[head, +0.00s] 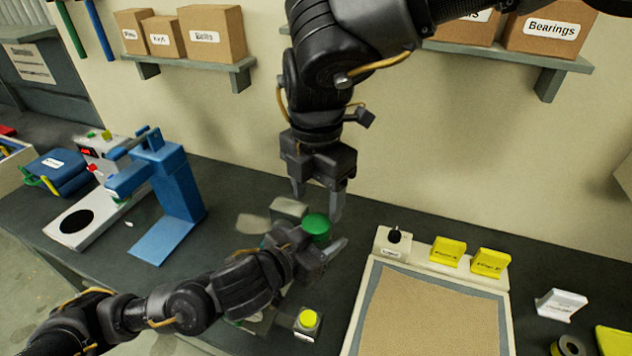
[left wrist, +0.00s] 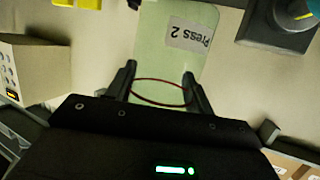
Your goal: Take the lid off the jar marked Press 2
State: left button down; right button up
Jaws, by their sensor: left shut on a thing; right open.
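The jar marked Press 2 (left wrist: 165,60) is pale green and shows between my left fingers in the left wrist view, its label upside down there. My left gripper (head: 320,246) is shut on this jar. In the head view a green lid (head: 316,226) shows at the left fingers; the jar's body below it is mostly hidden by the gripper. My right gripper (head: 317,206) is open and points down from above, its fingertips on either side of and just above the lid. I cannot tell whether they touch it.
A blue press (head: 178,190) stands to the left. A box with a yellow button (head: 308,320) sits in front of the left gripper. A pale tray (head: 361,305) with a tan mat and yellow labels lies to the right. A grey block (head: 288,208) is close behind the left gripper.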

aim_at(317, 222)
jog(key=shift+f, duration=2.8)
jog(key=shift+c, duration=0.2)
jog(key=c, duration=1)
jog(key=n, duration=0.6)
jog(key=shift+w+n, duration=0.1)
jog(key=shift+n, duration=0.3)
jog(key=o, duration=1.1)
jog(key=shift+r, duration=0.15)
